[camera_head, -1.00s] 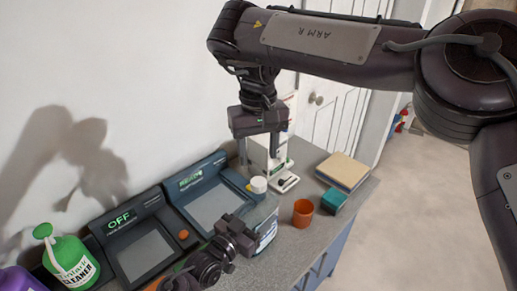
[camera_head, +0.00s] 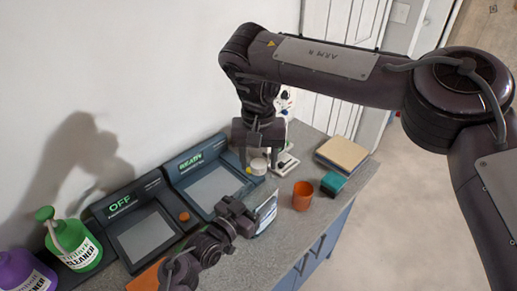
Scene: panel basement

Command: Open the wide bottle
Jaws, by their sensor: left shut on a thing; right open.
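An orange cup (camera_head: 302,195), a teal box (camera_head: 333,183) and a tan-topped block (camera_head: 341,153) stand to the right. The READY panel (camera_head: 208,188) and OFF panel (camera_head: 145,236) line the wall. A green cleaner bottle (camera_head: 76,243) and a purple bottle (camera_head: 24,271) are at left.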

